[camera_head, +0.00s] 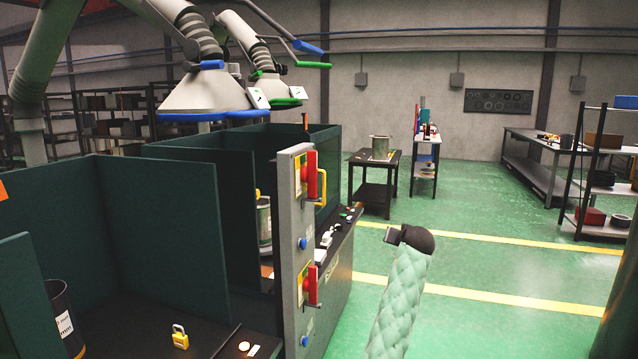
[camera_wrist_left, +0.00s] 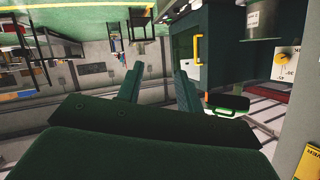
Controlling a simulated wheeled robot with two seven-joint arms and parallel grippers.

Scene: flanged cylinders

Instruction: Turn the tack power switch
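A tall grey panel (camera_head: 292,240) stands upright at the front end of the green booths. It carries an upper red rotary switch handle (camera_head: 311,174) and a lower red one (camera_head: 312,285), both roughly vertical on yellow plates. Labels are too small to tell which is the tack power switch. My right gripper is not in view.
Blue buttons (camera_head: 303,243) sit below each switch. A yellow handle (camera_head: 322,187) is beside the upper switch. Hoods (camera_head: 205,92) hang over the booths. A yellow padlock (camera_head: 180,336) lies on the booth surface. Open green floor (camera_head: 480,265) extends right of the panel.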

